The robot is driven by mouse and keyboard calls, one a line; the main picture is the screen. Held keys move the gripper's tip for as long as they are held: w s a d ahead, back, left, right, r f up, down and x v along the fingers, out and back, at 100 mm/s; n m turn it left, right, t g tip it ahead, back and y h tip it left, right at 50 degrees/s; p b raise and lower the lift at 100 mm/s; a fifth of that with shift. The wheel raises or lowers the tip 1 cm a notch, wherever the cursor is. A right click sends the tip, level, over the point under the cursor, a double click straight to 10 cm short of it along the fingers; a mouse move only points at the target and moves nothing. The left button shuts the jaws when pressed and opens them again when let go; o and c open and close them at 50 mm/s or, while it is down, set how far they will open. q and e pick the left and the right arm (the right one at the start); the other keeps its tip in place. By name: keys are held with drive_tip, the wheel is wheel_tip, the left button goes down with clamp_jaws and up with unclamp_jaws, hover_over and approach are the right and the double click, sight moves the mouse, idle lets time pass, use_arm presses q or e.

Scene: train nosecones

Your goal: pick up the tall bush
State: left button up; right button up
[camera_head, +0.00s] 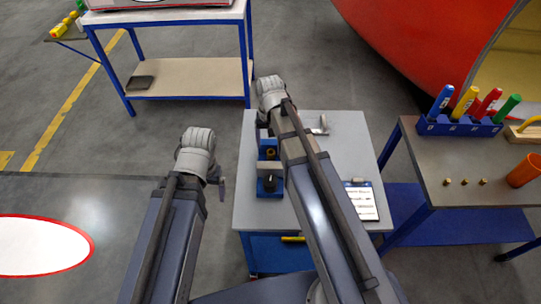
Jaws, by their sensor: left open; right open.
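A blue holder (277,168) stands on the grey worktable, left of its middle. It carries a small brown-and-black round part (270,153) and a dark upright part (268,182) nearer the front. Either may be the tall bush; I cannot tell which at this size. My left gripper (220,185) is open and empty, left of the table and apart from the holder. My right gripper (265,122) is open at the table's far left, beyond the holder. My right wrist and forearm partly hide it and the middle of the table.
A silver part (320,126) and a clipboard (361,200) lie on the worktable (345,150). A right-hand bench (425,160) holds a blue rack (458,127) of coloured handles, several small brass pieces and an orange cup (525,171).

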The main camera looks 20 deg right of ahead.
sight(271, 152)
drive_tip(key=shift+w+d+f+b, duration=0.1)
drive_tip(key=shift+f+b, duration=1.35)
drive_tip(key=shift+f, duration=0.2)
drive_tip(key=shift+w+d+f+b, duration=0.1)
drive_tip(key=shift+f+b, duration=1.3)
drive_tip(key=shift+f, duration=0.2)
drive_tip(key=shift+r, duration=0.1)
clamp_jaws()
